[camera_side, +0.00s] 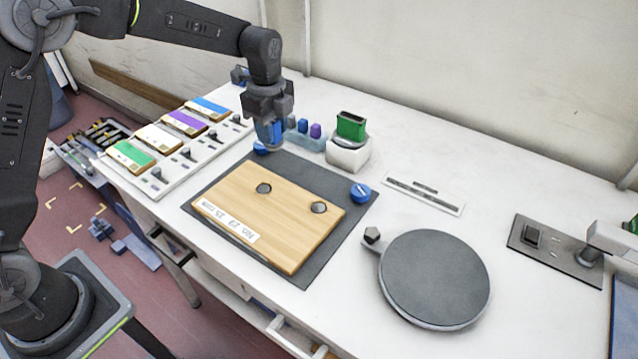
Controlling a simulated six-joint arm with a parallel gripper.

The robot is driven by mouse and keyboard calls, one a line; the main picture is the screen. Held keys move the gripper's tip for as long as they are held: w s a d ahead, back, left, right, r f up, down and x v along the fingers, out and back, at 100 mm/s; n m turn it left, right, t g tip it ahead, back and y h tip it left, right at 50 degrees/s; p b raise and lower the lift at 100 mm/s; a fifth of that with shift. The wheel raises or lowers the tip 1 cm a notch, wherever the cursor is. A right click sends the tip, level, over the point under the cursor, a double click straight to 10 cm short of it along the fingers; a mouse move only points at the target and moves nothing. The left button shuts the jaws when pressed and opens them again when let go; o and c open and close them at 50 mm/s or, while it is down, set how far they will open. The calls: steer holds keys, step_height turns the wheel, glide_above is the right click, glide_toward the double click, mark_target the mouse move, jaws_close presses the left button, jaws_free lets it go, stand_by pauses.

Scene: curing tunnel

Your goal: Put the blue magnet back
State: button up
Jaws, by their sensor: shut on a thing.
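My gripper (270,143) points down over the far left corner of the dark mat (300,273). It is shut on a blue block, apparently the blue magnet (266,131), whose outline the fingers partly hide. A light blue holder (303,139) stands just right of the gripper. A small blue piece (303,126) and a purple piece (316,130) sit in it; its left end is partly hidden by my gripper. I cannot tell whether the held block touches anything below.
A wooden board (270,220) with two dark discs lies on the mat. Blue round knobs stand at the mat's far left (260,148) and right (360,192). A green-topped white block (349,155) stands right of the holder. A round grey turntable (434,278) is at front right.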

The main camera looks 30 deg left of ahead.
steer(key=w+d+f, duration=0.2)
steer(key=d, duration=0.1)
steer(key=w+d+f, duration=0.1)
steer(key=d+f, duration=0.1)
steer(key=d, duration=0.2)
steer(key=w+d+f, duration=0.2)
steer(key=d, duration=0.2)
steer(key=shift+w, duration=0.35)
steer(key=shift+f, duration=2.05)
steer(key=shift+f, duration=0.1)
steer(key=o, duration=1)
